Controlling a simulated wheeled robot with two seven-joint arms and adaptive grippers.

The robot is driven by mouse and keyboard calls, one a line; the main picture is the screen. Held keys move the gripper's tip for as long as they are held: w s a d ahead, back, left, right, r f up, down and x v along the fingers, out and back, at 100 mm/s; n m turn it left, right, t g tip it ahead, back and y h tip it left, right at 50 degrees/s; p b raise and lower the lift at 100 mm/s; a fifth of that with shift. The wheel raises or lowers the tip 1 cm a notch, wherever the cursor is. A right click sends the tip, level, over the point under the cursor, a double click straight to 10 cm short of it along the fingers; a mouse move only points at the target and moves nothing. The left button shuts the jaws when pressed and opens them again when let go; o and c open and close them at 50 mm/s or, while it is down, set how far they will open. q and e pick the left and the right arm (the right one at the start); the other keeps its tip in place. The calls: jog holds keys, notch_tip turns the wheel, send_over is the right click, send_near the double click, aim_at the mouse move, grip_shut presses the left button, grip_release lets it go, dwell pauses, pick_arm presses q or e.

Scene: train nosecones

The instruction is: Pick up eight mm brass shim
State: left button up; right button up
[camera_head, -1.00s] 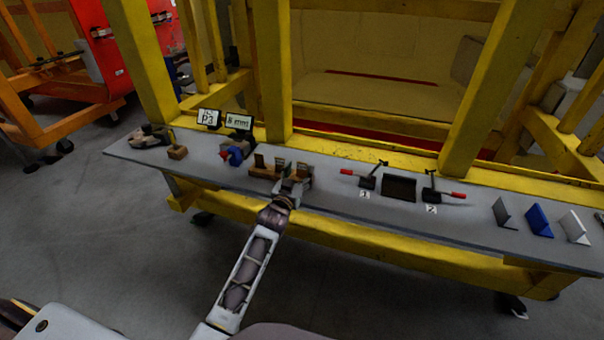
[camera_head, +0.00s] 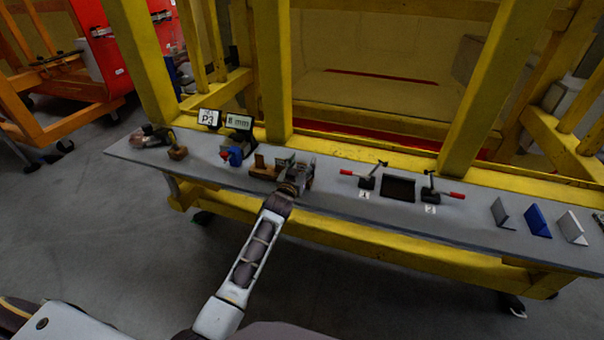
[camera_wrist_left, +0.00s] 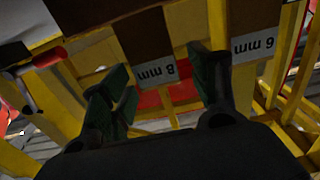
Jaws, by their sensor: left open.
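My left gripper (camera_head: 298,172) is over the right part of the brown shim holder (camera_head: 262,173) on the grey bench. It is open, and it hides that end of the holder. In the left wrist view, the gripper's green-padded fingers (camera_wrist_left: 162,88) stand apart, with nothing held between them. A brown block with a white "8 mm" label (camera_wrist_left: 155,72) shows upside down beyond and between the fingers. Another brown block with a "6 mm" label (camera_wrist_left: 254,45) is past the right finger. I cannot clearly make out the brass shim itself. My right gripper is not in view.
A sign reading 8 mm (camera_head: 239,121) stands behind the holder, next to a P3 sign (camera_head: 209,118). A blue item (camera_head: 236,157) is left of the holder. Red-handled clamps (camera_head: 367,182) flank a dark tray to the right. A yellow post (camera_head: 272,75) rises behind.

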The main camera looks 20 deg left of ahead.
pick_arm(q)
jog(key=shift+c, duration=0.4)
jog(key=c, duration=1.2)
